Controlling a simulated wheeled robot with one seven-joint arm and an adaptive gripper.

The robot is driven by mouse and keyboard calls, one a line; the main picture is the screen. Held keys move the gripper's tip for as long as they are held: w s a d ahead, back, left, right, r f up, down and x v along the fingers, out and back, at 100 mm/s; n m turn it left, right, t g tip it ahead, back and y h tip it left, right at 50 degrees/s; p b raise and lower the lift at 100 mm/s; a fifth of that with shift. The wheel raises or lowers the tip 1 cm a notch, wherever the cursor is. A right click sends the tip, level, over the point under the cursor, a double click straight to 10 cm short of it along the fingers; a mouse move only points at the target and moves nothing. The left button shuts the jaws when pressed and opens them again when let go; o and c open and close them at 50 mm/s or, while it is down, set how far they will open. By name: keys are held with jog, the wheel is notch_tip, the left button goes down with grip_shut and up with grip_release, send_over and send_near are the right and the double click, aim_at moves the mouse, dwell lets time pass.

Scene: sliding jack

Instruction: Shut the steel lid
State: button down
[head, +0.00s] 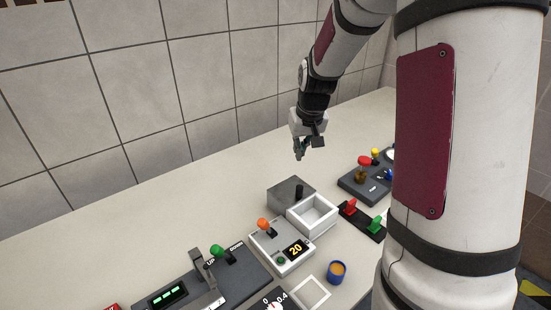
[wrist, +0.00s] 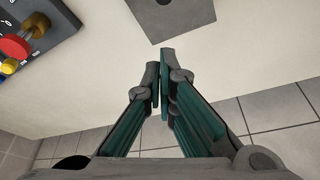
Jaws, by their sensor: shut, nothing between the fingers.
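A dark panel with red and yellow knobs (head: 366,185) stands right of the box. Red and green switches (head: 362,220) are nearer. A grey unit reading 20 (head: 282,248) and a blue cup (head: 337,272) stand in front. The back-left tabletop (head: 190,205) is clear up to the tiled wall.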

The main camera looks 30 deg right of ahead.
jog(key=w, duration=0.1)
send_near(295, 182)
jog(key=w+f, duration=0.2)
jog(key=w+d+f, duration=0.1)
jog(key=w+f, duration=0.1)
jog(key=shift+f+p, duration=0.4)
jog(key=s, duration=0.2)
jog(key=s+p, duration=0.1)
jog(key=shift+a+r, duration=0.35)
jog(key=shift+s+a+f, duration=0.15)
jog(key=shift+s, duration=0.3)
